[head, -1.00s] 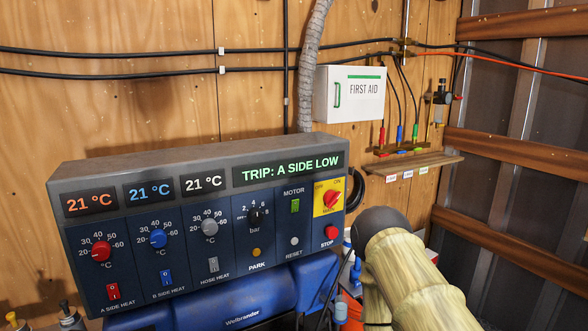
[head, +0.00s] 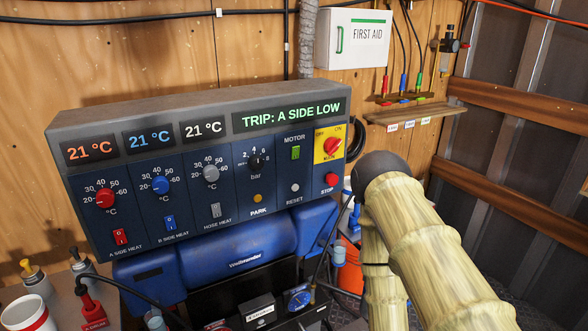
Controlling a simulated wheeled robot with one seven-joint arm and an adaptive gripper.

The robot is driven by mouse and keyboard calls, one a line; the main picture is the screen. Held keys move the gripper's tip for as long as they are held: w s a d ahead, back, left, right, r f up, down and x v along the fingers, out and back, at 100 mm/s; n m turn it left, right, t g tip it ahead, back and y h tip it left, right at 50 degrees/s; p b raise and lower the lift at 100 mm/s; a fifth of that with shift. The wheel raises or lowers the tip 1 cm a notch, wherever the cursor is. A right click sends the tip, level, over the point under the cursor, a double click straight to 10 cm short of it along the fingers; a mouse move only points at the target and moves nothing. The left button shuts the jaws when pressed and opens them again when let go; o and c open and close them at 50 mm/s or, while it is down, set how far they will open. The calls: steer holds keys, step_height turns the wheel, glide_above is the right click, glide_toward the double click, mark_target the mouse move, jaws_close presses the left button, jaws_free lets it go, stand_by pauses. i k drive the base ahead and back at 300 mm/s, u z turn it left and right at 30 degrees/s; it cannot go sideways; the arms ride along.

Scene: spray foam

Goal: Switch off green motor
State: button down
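The green motor switch (head: 295,153) is a small lit-looking rocker under the word MOTOR, on the right part of the dark blue control panel (head: 130,208). The panel's display (head: 290,115) reads "TRIP: A SIDE LOW". A red main rotary switch (head: 332,146) on a yellow plate and a red stop button (head: 331,180) sit just right of the motor switch. My arm, in a pale ribbed cover, rises at the right in front of the scene. My gripper cannot be made out in this view.
A grey reset button (head: 295,188) is below the motor switch. The blue machine body (head: 235,255) is under the panel. An orange bucket (head: 350,272) stands beside my arm. A first aid box (head: 352,42) and a small wooden shelf (head: 415,112) are on the back wall.

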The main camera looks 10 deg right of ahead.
mark_target(295, 149)
steer(key=u, duration=2.25)
steer(key=k, duration=0.65)
steer(key=z, duration=1.65)
